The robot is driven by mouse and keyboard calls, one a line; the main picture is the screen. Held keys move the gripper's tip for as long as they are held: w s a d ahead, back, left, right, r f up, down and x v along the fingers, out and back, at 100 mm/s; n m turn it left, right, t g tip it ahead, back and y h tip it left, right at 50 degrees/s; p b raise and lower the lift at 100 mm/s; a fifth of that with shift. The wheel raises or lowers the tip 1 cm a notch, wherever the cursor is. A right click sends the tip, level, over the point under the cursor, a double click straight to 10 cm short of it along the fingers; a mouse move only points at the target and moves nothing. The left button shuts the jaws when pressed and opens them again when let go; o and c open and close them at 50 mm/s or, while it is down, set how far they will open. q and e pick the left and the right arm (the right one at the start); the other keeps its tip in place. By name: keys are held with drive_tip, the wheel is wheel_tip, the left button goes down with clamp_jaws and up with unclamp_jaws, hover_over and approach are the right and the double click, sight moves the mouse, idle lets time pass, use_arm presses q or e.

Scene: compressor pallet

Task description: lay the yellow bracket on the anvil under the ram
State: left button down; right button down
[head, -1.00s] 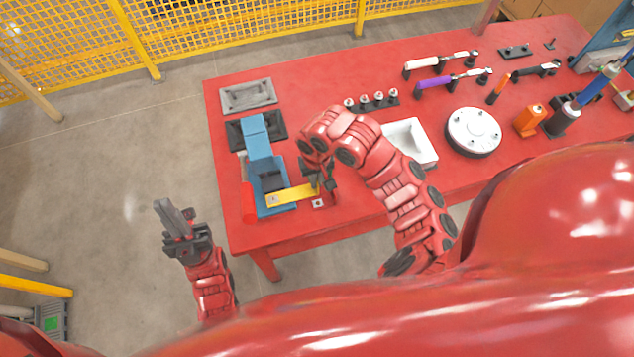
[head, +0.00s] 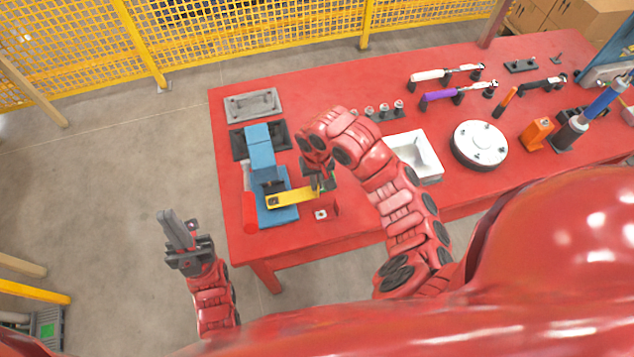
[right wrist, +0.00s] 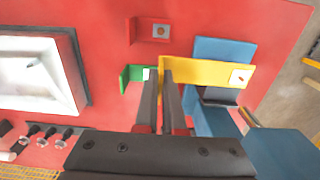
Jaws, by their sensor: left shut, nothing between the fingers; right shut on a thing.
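My right gripper (head: 322,181) is shut on the bracket's right end. In the right wrist view, the fingers (right wrist: 160,78) grip one end of the bracket (right wrist: 205,72), and its holed end lies over the blue base (right wrist: 222,48), beside a dark block (right wrist: 218,96). My left gripper (head: 174,230) is shut and empty, over the floor left of the table.
A small red bracket (right wrist: 150,31) and a green one (right wrist: 133,78) stand near the gripper. A red cylinder (head: 250,212) is left of the press. A white tray (head: 424,153) and round flange (head: 479,144) lie right. Grey plate (head: 252,104) lies behind.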

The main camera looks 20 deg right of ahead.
drive_tip(key=shift+w+b, duration=0.55)
drive_tip(key=shift+w, duration=1.15)
drive_tip(key=shift+f, duration=0.2)
